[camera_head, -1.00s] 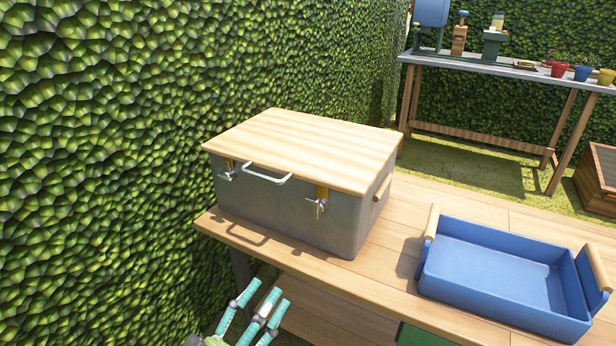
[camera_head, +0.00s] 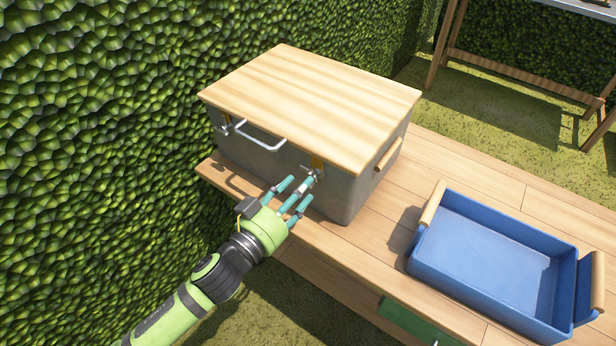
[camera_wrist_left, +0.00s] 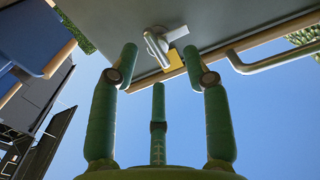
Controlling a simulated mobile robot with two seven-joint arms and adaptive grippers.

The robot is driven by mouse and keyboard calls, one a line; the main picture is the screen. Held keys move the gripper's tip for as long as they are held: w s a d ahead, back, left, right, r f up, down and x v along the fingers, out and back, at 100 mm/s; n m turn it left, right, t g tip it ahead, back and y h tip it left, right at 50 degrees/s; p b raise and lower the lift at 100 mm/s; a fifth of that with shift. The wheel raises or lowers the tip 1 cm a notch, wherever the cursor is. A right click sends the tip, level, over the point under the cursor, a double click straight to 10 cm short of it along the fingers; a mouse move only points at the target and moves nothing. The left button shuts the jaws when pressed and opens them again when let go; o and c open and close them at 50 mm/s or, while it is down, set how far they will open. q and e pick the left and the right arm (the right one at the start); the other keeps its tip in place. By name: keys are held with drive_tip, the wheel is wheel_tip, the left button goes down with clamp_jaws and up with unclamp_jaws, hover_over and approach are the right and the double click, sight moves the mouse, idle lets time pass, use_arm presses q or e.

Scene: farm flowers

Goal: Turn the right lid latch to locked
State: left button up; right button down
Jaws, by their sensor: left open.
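A grey box (camera_head: 262,158) with a pale wooden lid (camera_head: 310,100) stands on the wooden bench. The right lid latch (camera_head: 312,170), a small metal piece by a yellow plate, is on the box's front; my fingers partly cover it. It also shows in the left wrist view (camera_wrist_left: 157,44), just beyond the fingers. A left latch (camera_head: 230,126) is on the same front. My left gripper (camera_head: 300,190) is open, with its fingers pointing at the right latch and nothing held. Whether a finger touches the latch I cannot tell. My right gripper is not in view.
A metal handle (camera_head: 258,137) sticks out between the two latches. A blue tray (camera_head: 480,285) with wooden handles is on the bench to the right. A green hedge (camera_head: 100,130) rises close on the left. Bare bench lies between box and tray.

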use_arm(q)
drive_tip(key=shift+x, duration=1.55)
clamp_jaws()
